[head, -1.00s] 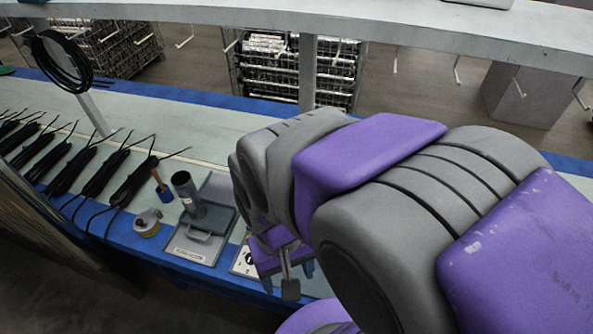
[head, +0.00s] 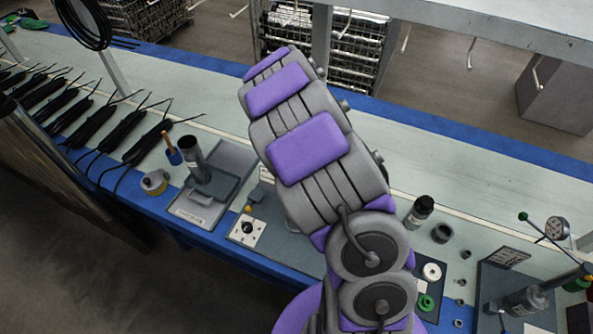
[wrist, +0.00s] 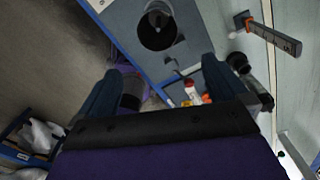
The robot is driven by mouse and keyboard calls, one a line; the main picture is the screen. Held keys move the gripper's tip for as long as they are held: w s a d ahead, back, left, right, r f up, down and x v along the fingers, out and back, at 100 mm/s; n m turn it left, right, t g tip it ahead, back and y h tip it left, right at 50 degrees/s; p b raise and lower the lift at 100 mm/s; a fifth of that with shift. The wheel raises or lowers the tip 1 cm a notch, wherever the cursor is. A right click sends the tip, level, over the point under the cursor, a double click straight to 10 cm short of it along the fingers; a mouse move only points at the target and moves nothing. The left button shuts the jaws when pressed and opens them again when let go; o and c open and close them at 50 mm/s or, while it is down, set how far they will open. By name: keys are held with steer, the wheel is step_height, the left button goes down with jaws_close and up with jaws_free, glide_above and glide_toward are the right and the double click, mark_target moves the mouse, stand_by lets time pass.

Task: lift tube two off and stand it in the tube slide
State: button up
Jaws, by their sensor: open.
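A dark grey tube (head: 193,158) stands upright on a flat grey base (head: 240,160) with a handle and a white label. In the wrist view a dark round open tube end (wrist: 157,28) on a grey plate lies beyond my fingertips, apart from them; it looks like the same tube. Another grey tube (head: 526,300) sits tilted in a fixture at the lower right. No number is readable on either tube, so I cannot tell which is tube two. My gripper (wrist: 162,68) is open, with no tube between its fingers; the head view does not show it.
Several black cable bundles (head: 90,125) lie on the left of the bench. A yellow-grey tape roll (head: 154,182) and a brush (head: 172,150) stand beside the base. A dark bottle (head: 420,211) and small rings lie right of my arm. A gauge (head: 556,229) stands by the fixture.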

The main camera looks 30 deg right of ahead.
steer(key=shift+m, duration=0.8)
steer(key=f+b, duration=0.1)
steer(key=f, duration=0.5)
steer(key=a+f+b, duration=0.1)
steer(key=f, duration=0.5)
steer(key=w+f+b, duration=0.1)
steer(key=f, duration=0.6)
steer(key=shift+a, duration=0.2)
steer(key=shift+d+f, duration=0.25)
steer(key=shift+d, duration=0.4)
steer(key=shift+a, duration=0.45)
steer(key=c, duration=0.5)
steer(key=shift+d, duration=0.2)
steer(key=c, duration=0.6)
steer(key=o, duration=0.8)
steer(key=c, duration=0.8)
steer(key=shift+r+p, duration=0.35)
steer(key=shift+r, duration=0.4)
